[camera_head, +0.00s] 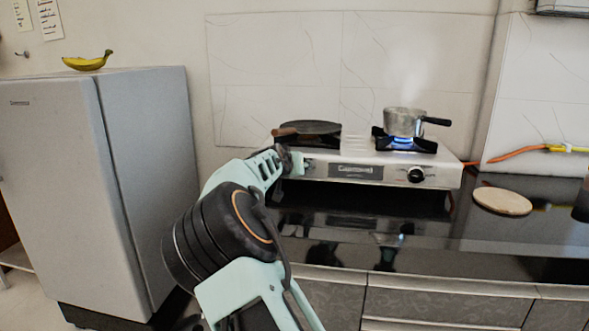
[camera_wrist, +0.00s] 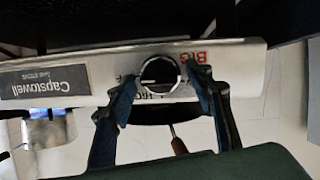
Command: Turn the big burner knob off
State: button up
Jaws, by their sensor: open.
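The big burner knob (camera_wrist: 160,74) is a round dial with a dark bar across its middle, on the pale stove front, beside red lettering that appears to read "BIG". My gripper (camera_wrist: 159,82) is open, one finger on each side of the knob; I cannot tell whether they touch it. In the head view my gripper (camera_head: 299,163) is at the left end of the stove's front panel (camera_head: 323,171) and hides this knob. The left burner carries a dark flat pan (camera_head: 318,127) and shows no flame.
The right burner has a blue flame (camera_head: 403,141) under a steaming metal pot (camera_head: 402,120). The right knob (camera_head: 415,174) is black. A wooden board (camera_head: 502,201) lies on the dark counter at the right. A grey fridge (camera_head: 150,150) with a banana (camera_head: 87,62) on top stands left.

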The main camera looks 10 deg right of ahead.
jog(key=shift+s, duration=0.1)
jog(key=v, duration=1.2)
jog(key=s+d+f+g+y, duration=0.1)
jog(key=s+d+f, duration=0.1)
jog(key=s, duration=0.1)
jog(key=s+d+f+g+y, duration=0.1)
jog(key=s+d+f, duration=0.2)
jog(key=s, duration=0.1)
jog(key=s+d+f+m+g, duration=0.1)
jog(key=s+d+f+g, duration=0.1)
jog(key=s+d, duration=0.1)
jog(key=shift+s+f+y, duration=0.25)
jog(key=shift+s+y, duration=0.15)
jog(key=shift+s, duration=0.2)
jog(key=s+a+f+n+g+y, duration=0.1)
jog(key=s+a, duration=0.1)
jog(key=s, duration=1.5)
jog(key=s+a+f+n+g+y, duration=0.1)
jog(key=s+n+g, duration=0.1)
jog(key=s, duration=1.4)
notch_tip(320, 180, up, 35)
jog(key=p, duration=3.4)
jog(key=shift+s+a+f+p, duration=0.15)
jog(key=shift+a+f+p, duration=0.15)
jog(key=shift+p, duration=0.1)
